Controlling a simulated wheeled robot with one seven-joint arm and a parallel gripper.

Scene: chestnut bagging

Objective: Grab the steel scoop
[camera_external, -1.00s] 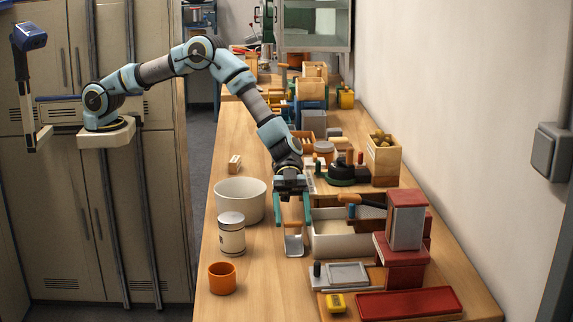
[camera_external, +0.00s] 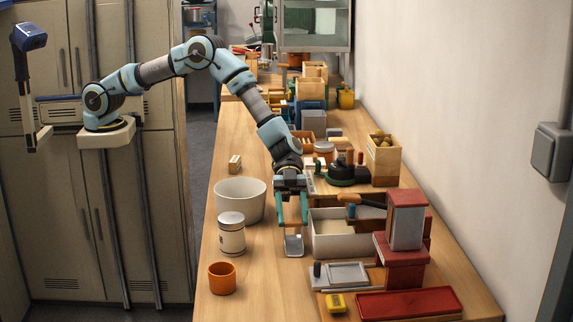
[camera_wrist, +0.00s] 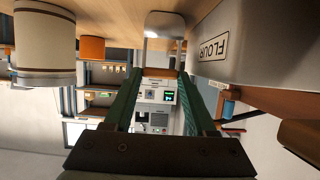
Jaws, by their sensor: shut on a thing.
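The steel scoop (camera_external: 293,245) has a shiny flat pan and an orange-brown wooden handle. My gripper (camera_external: 292,223) points down over the table and is shut on the scoop's handle. In the wrist view the scoop's pan (camera_wrist: 164,24) shows beyond the fingertips, and the gripper (camera_wrist: 158,74) has its two green fingers on either side of the handle. The pan appears at or close to the tabletop; I cannot tell whether it touches.
A white bin (camera_external: 340,247), marked FLOUR in the wrist view (camera_wrist: 248,42), stands close on the right. A white bowl (camera_external: 240,200), a pale canister (camera_external: 231,236) and an orange cup (camera_external: 222,279) stand left. A red-and-grey stand (camera_external: 405,225) is further right. Bare wood lies in front.

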